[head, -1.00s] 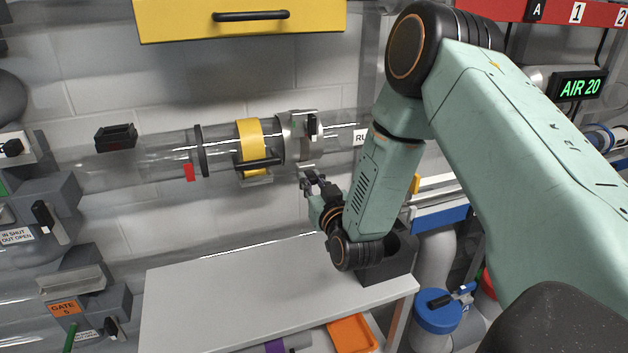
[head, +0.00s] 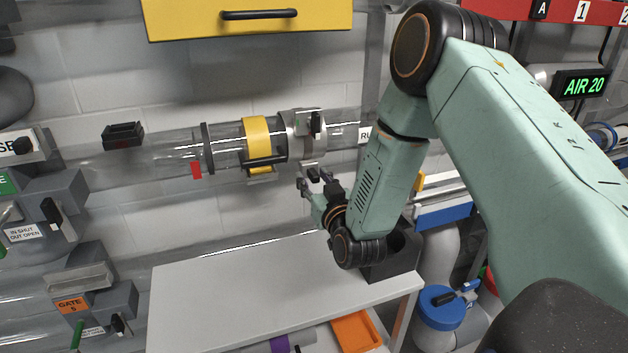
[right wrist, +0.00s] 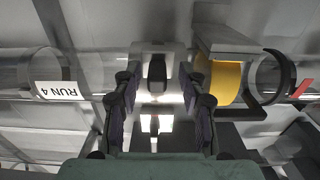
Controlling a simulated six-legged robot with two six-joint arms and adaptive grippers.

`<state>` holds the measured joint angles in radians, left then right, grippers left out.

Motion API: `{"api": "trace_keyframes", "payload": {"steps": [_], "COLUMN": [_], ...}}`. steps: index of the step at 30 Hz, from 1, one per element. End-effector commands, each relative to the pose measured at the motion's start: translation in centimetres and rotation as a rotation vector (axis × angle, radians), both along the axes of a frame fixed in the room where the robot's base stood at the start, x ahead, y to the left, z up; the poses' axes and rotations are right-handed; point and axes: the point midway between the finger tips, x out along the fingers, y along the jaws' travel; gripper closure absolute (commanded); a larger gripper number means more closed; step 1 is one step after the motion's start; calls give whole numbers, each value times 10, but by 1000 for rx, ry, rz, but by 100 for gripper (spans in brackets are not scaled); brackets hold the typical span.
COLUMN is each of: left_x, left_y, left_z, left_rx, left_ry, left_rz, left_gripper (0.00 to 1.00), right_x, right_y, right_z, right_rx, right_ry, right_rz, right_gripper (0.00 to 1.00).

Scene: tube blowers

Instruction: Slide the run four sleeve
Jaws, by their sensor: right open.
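The run four sleeve shows as a yellow band (head: 257,135) with a black handle (head: 266,163) around a clear horizontal tube. In the right wrist view the yellow band (right wrist: 220,80) is right of the fingers. Just right of it in the head view is a silver collar (head: 298,140) with a black latch (head: 316,122). My right gripper (head: 314,176) is open and empty, just below the collar. In the right wrist view the open fingers (right wrist: 162,100) straddle the black latch (right wrist: 157,70), with no contact that I can make out. My left gripper is out of view.
A "RUN 4" label (right wrist: 57,90) is on the tube. A red tab (head: 196,169) hangs left of the sleeve. A grey bench (head: 240,290) lies below, with a dark box (head: 400,257) at its right. A yellow cabinet (head: 250,20) hangs above.

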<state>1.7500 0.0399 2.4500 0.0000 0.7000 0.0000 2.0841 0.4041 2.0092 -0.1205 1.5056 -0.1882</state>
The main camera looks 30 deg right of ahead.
Motion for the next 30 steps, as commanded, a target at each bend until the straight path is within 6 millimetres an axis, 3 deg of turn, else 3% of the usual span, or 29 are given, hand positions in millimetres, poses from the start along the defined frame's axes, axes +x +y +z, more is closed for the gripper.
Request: {"api": "trace_keyframes", "payload": {"steps": [8,21,30], "left_x": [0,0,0], "left_y": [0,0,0], "left_z": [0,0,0], "left_rx": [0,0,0], "left_ry": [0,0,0], "left_rz": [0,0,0], "left_gripper": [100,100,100], "right_x": [-16,-98,-117], "right_y": [5,23,28], "right_z": [-1,-1,0], "right_rx": [1,4,1], "right_ry": [2,3,0], "right_rz": [-1,-1,0], "right_gripper": [58,58,58]}}
